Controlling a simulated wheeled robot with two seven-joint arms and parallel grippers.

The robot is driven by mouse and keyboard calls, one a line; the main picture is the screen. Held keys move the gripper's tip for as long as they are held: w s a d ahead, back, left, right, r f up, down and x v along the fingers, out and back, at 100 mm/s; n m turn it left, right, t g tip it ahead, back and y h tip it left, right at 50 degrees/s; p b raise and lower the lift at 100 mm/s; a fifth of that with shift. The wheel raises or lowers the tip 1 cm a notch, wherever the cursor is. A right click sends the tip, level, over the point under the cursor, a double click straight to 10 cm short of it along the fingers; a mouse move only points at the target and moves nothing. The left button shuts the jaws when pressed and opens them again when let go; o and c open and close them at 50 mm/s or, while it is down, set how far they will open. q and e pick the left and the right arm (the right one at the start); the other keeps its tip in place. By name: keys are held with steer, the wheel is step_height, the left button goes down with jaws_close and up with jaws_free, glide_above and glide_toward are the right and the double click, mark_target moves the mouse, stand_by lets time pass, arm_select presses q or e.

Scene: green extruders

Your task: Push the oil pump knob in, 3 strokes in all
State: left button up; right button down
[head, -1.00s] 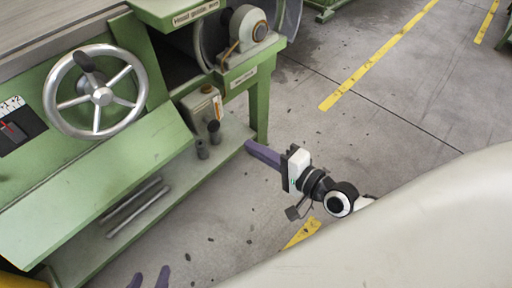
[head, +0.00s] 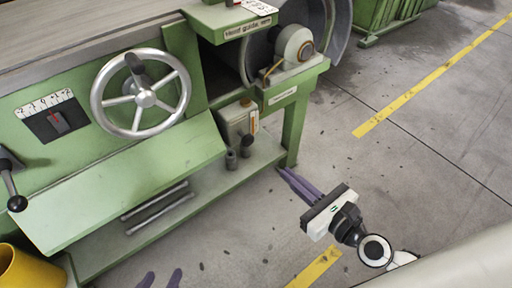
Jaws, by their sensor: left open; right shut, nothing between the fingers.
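The silver handwheel (head: 141,94) stands above a sloping green panel (head: 125,195). A green leg (head: 293,130) rises right of the pump. A yellow bucket (head: 20,268) is bottom left. Grey floor at right is mostly clear.

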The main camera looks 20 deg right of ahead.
mark_target(250, 142)
arm_select(q)
steer(key=shift+s+f, duration=0.15)
steer(key=shift+s, duration=0.05)
arm_select(e)
steer(key=shift+m, duration=0.4)
steer(key=p+x, duration=0.1)
steer(key=x, duration=1.3)
arm_select(q)
steer(key=shift+w+a+r+p, duration=0.1)
steer(key=shift+r+p, duration=0.15)
steer(key=shift+p, duration=0.05)
